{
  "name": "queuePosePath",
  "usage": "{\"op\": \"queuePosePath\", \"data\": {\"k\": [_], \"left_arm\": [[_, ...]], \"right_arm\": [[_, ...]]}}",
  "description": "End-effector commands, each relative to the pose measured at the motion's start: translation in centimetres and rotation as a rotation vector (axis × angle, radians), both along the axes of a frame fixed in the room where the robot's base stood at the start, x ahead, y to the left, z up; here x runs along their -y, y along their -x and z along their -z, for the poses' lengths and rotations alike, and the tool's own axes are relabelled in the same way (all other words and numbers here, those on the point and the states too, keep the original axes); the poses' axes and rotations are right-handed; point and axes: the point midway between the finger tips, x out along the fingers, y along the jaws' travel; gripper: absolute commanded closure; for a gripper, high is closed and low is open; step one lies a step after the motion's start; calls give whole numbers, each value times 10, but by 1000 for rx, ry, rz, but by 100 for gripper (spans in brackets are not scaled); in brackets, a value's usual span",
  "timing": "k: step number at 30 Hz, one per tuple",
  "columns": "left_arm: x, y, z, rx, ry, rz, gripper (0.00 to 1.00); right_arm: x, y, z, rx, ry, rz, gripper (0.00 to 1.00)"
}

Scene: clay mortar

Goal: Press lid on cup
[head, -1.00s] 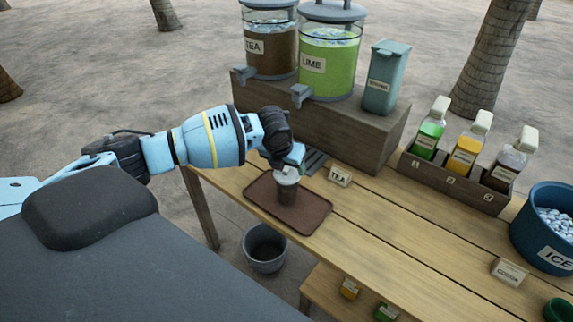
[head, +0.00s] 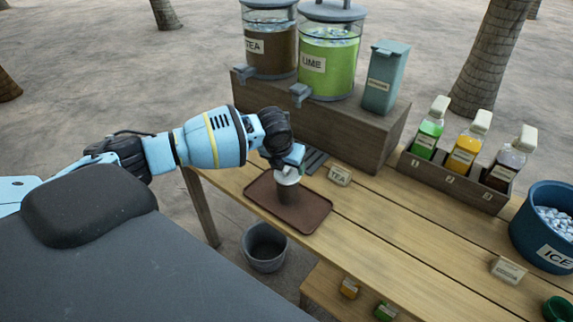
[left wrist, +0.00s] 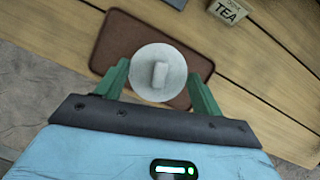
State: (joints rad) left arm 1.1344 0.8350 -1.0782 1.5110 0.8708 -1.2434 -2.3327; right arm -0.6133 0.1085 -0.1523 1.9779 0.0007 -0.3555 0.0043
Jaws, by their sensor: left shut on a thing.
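A dark cup (head: 287,195) stands upright on a brown tray (head: 314,214) at the near left part of the wooden table. A pale round lid (head: 287,176) is at the cup's top. In the left wrist view the lid (left wrist: 150,88) shows from above with a small block-shaped knob, and it hides the cup. My left gripper (left wrist: 160,86) has its green fingers on both sides of the lid and is shut on it. In the head view this gripper (head: 290,168) is directly over the cup. I cannot tell whether the lid is fully seated. My right gripper is not in view.
A TEA sign (head: 339,175) stands right of the tray. Behind it, a wooden riser (head: 320,125) carries two drink dispensers and a teal container (head: 385,80). A bottle rack (head: 452,183) and a blue ice bucket (head: 545,225) are at right. A grey bin (head: 265,247) is below the table edge.

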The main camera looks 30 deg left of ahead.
Motion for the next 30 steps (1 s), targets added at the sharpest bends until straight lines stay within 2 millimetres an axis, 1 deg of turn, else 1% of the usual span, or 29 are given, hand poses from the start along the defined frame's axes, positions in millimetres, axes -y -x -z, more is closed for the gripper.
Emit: {"op": "queuePosePath", "data": {"k": [14,15,20,21,26,28,30], "left_arm": [[0,0,0,0,0,0,61],[0,0,0,0,0,0,31],[0,0,0,1,0,0,10],[0,0,0,0,0,0,7],[0,0,0,1,0,0,7],[0,0,0,1,0,0,1],[0,0,0,1,0,0,0]], "right_arm": [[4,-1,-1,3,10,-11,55],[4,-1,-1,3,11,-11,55],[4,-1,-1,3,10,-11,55],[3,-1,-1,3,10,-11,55],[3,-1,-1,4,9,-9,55],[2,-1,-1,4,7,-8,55],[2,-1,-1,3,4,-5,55]]}}
